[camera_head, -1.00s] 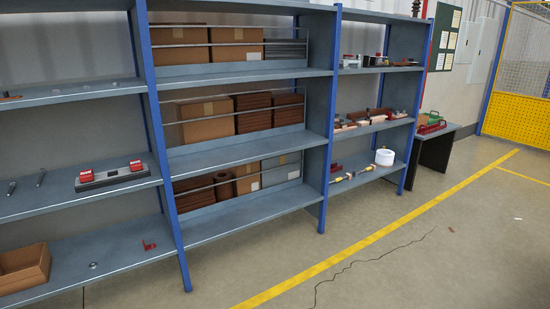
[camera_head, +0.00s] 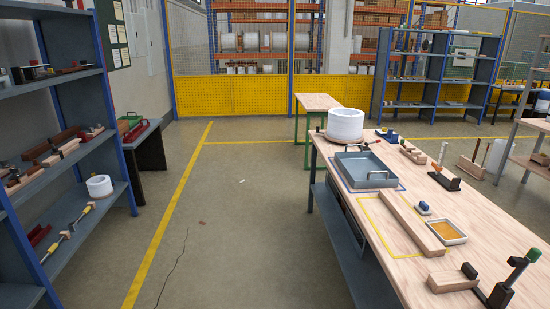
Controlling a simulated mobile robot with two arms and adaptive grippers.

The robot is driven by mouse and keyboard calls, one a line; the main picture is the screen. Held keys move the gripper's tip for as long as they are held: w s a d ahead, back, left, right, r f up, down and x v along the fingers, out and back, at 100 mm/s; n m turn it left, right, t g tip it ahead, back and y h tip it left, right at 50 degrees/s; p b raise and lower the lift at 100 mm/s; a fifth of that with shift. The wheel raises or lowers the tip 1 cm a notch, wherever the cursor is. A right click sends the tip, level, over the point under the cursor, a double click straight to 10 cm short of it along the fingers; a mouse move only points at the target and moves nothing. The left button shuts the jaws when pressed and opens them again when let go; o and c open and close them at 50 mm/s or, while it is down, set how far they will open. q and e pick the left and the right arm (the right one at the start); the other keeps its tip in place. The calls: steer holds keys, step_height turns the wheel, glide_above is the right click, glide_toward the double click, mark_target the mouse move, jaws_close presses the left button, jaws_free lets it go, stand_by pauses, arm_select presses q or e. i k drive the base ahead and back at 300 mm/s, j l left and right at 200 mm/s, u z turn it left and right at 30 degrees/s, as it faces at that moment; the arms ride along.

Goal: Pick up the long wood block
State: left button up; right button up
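A long, pale wood block (camera_head: 410,222) lies flat on the wooden workbench (camera_head: 385,235) at the right. It lies lengthwise, inside or along a yellow outline on the bench top. A shorter wood block (camera_head: 452,281) lies near the bench's near end. Neither of my grippers is in view.
On the bench are a grey-blue tray (camera_head: 365,172), a white roll (camera_head: 345,123), a small yellow-filled tray (camera_head: 445,232) and a black clamp-like tool (camera_head: 508,278). A blue-framed shelf (camera_head: 62,190) stands at the left. The floor (camera_head: 235,220) between shelf and bench is open.

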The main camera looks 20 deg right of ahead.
mark_target(430, 245)
steer(key=i+z, duration=0.3)
steer(key=z, duration=0.15)
steer(key=i+z, duration=0.6)
steer(key=z, duration=0.25)
steer(key=i+j+z, duration=0.25)
steer(key=z, duration=0.2)
steer(key=i+j+z, duration=0.2)
steer(key=j+z, duration=0.2)
steer(key=i+j+z, duration=0.2)
steer(key=z, duration=0.25)
steer(key=j, duration=0.1)
